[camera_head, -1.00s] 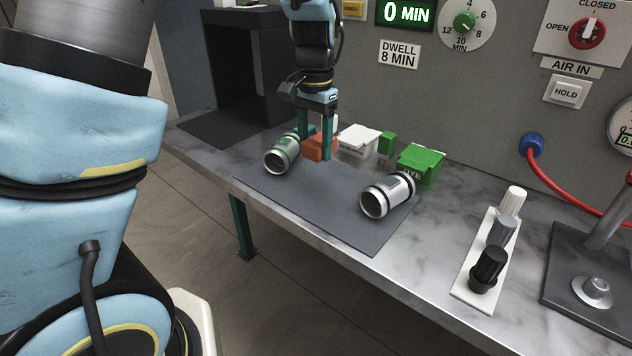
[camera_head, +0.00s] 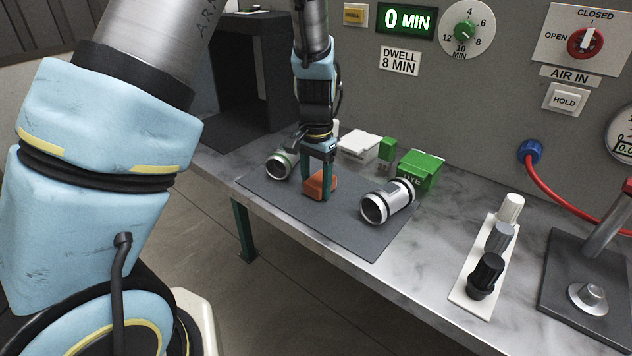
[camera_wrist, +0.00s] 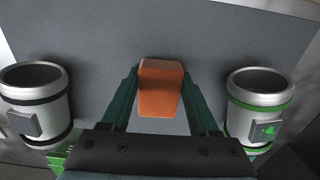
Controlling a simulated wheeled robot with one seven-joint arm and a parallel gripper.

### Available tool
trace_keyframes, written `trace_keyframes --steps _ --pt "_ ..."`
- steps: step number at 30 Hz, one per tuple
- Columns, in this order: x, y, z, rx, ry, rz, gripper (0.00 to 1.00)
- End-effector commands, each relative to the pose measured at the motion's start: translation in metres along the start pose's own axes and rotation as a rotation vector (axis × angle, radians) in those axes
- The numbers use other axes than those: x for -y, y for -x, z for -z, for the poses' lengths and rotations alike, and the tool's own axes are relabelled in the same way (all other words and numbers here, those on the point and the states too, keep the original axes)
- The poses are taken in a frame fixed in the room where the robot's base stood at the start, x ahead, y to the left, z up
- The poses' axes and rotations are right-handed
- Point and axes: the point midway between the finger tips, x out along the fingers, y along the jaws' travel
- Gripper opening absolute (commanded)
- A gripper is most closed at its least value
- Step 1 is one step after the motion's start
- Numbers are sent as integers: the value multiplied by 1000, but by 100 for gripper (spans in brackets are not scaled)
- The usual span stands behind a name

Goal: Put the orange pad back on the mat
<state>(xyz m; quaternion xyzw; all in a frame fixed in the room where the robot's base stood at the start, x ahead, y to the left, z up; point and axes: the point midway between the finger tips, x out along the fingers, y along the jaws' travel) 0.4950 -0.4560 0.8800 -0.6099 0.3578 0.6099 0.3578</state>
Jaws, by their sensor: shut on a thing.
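The orange pad (camera_head: 318,187) is a small block between the fingers of my gripper (camera_head: 317,190). My gripper is shut on it, and the fingers point down over the dark grey mat (camera_head: 345,232). In the wrist view the pad (camera_wrist: 161,88) sits between my two green fingertips (camera_wrist: 161,95), with the mat (camera_wrist: 160,30) behind it. The pad is at or just above the mat surface; I cannot tell whether it touches.
Behind stand a white box (camera_head: 358,146) and green boxes (camera_head: 420,168). The front middle of the mat is clear.

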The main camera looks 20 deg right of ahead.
Motion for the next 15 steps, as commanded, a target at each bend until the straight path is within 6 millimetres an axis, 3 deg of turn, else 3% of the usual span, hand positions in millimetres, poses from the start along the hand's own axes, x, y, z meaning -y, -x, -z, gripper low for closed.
trace_keyframes --steps 3,4,11,15 --pt "0 -5 0 1 1 0 9" --pt "0 -4 0 0 1 0 63" --pt "0 -4 0 0 0 0 89" --pt "0 -4 0 0 0 0 91"
